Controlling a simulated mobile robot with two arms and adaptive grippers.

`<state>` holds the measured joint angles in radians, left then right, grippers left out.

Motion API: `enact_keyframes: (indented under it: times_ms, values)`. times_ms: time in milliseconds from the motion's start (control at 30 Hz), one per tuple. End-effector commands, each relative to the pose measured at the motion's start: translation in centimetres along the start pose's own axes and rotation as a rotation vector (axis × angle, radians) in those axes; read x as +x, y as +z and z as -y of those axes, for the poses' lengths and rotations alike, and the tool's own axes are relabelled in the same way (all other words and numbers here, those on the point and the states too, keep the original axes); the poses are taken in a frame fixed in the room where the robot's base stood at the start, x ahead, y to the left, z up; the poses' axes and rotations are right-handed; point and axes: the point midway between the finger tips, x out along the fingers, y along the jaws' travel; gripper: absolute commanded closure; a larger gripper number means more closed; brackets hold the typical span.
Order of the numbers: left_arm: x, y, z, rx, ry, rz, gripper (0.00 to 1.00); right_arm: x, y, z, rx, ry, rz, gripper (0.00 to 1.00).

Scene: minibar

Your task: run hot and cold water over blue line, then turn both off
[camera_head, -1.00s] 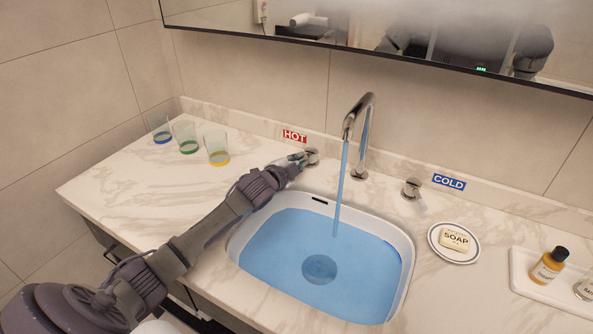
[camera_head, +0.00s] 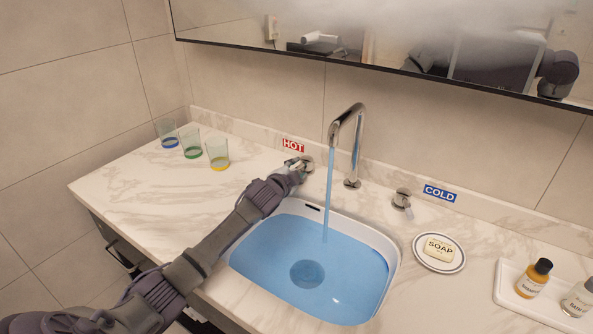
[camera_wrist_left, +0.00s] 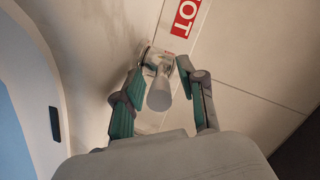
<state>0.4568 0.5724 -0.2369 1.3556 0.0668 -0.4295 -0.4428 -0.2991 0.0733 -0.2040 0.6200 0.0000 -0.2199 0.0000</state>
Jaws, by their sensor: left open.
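Blue water (camera_head: 280,248) fills much of the white sink basin (camera_head: 392,238). A stream runs into it from the chrome faucet (camera_head: 357,130). The hot knob (camera_head: 307,163) is on the counter beside the red HOT label (camera_head: 293,145). My left gripper (camera_head: 298,164) is at this knob. In the left wrist view my left gripper (camera_wrist_left: 160,72) has its fingers apart, one on each side of the knob's lever (camera_wrist_left: 159,93); I cannot tell whether they touch it. The cold knob (camera_head: 402,199) is right of the faucet, by the blue COLD label (camera_head: 440,192). I cannot clearly make out a blue line.
Three glasses (camera_head: 192,148) with coloured bases stand at the back left. A soap dish (camera_head: 458,262) with soap (camera_head: 439,248) is right of the sink. A white tray (camera_head: 508,290) with bottles (camera_head: 534,278) is at the far right. A mirror (camera_head: 400,45) hangs above.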

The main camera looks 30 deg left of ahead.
Motion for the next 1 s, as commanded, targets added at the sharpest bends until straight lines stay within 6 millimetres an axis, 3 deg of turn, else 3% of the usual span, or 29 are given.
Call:
enact_keyframes:
  times_ms: [267,367,700,1000]
  values:
    - [-0.7,0.1,0.0,0.0,-0.001,0.0,0.6,0.0,0.4,-0.9,0.001,0.011,0.004,0.6]
    - [-2.0,0.1,-0.1,0.001,0.0,-0.001,0.6,0.0,0.3,-0.8,0.001,0.01,0.003,0.6]
    - [-9.0,0.1,-0.1,0.003,0.002,-0.001,0.6,0.0,0.2,-0.7,0.001,0.008,0.002,0.6]
    - [-11.9,0.0,0.0,0.0,0.0,0.0,0.6,0.0,0.2,-0.6,0.001,0.007,0.002,0.6]
